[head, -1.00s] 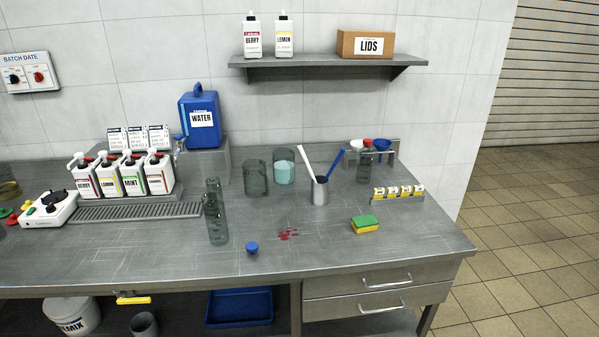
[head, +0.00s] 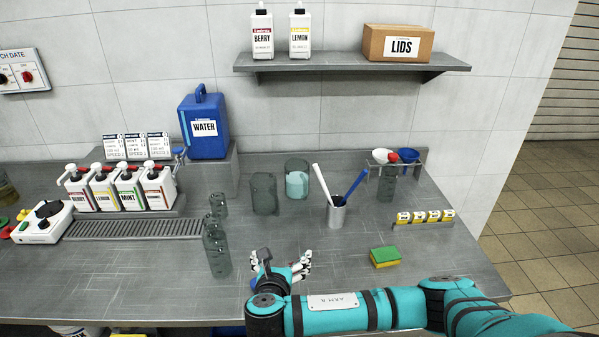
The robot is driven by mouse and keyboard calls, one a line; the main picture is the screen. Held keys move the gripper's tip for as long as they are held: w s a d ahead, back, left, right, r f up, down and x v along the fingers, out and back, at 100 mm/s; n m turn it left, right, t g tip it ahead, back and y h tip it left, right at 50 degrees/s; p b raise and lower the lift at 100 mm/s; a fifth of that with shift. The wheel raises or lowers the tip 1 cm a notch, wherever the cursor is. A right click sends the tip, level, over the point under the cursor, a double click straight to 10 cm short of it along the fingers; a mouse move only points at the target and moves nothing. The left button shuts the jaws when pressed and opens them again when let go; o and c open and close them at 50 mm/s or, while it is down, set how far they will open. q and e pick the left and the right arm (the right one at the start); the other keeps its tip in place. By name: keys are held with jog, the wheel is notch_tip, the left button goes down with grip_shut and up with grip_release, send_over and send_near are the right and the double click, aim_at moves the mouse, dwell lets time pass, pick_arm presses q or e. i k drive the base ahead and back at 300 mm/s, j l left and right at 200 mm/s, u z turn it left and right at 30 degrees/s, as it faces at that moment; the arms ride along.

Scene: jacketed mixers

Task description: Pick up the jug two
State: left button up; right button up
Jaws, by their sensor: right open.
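Two clear grey jugs stand upright side by side at the back of the steel worktop. One jug (head: 264,194) looks empty; the other jug (head: 297,180), just right of it, holds pale blue contents. I cannot read a number on either, so I cannot tell which is jug two. My right gripper (head: 282,265) is open and empty over the front middle of the worktop, nearer than both jugs and apart from them. My left gripper is not in view.
Clear bottles (head: 217,250) stand just left of my right gripper. A steel cup (head: 337,215) with a white and a blue tool stands right of the jugs. A sponge (head: 385,257) lies farther right. A shelf (head: 350,62) hangs above.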

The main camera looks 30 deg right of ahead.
aim_at(297, 170)
jog(key=i+l, duration=0.85)
